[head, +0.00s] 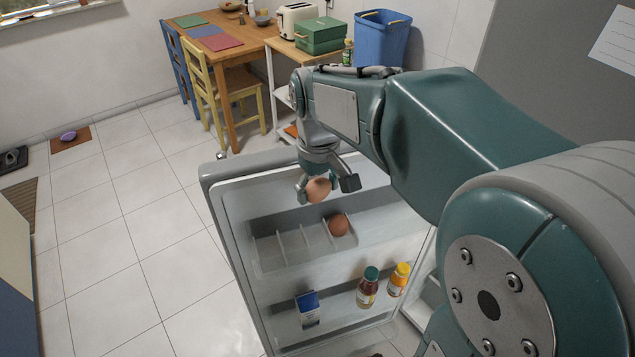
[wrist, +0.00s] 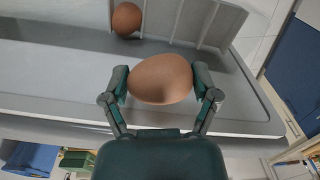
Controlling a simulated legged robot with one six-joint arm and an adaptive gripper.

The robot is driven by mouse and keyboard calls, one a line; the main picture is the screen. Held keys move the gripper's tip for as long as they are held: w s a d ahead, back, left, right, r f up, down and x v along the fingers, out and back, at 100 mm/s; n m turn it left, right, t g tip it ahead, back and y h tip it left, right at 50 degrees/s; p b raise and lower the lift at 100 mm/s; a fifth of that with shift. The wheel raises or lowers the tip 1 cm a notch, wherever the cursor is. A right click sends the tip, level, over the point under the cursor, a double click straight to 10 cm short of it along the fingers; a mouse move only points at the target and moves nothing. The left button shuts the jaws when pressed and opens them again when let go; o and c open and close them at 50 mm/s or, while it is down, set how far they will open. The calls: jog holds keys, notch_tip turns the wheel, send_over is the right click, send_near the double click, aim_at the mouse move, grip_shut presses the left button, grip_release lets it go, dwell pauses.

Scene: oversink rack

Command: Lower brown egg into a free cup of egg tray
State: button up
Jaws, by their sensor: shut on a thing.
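A brown egg (head: 318,189) is held in my gripper (head: 328,186), above the open fridge door. In the wrist view the same egg (wrist: 160,79) sits between the two fingertips of my gripper (wrist: 160,84), with a pad against each side. The egg tray (head: 270,260) is a pale tray with thin dividers on the door's upper shelf. A second brown egg (head: 338,224) sits in its right end cup. In the wrist view this second egg (wrist: 127,19) is at the upper left, apart from the held egg. The cups to its left look empty.
The fridge door (head: 232,235) stands open, its raised rim around the shelves. Its lower shelf holds a blue carton (head: 308,309), a green-capped bottle (head: 368,288) and a yellow-orange bottle (head: 398,280). A wooden table, chairs and a blue bin (head: 381,38) stand behind. The tiled floor at left is mostly clear.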

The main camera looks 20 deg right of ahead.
send_over(318, 241)
jog(key=shift+f, duration=4.3)
jog(key=shift+f, duration=1.1)
jog(key=o, duration=0.5)
jog(key=shift+o, duration=0.2)
notch_tip(318, 241, up, 12)
jog(key=s+m+t, duration=0.3)
jog(key=s+t, duration=0.2)
jog(key=s, duration=0.9)
jog(key=shift+r+t, duration=0.3)
jog(key=shift+r, duration=0.05)
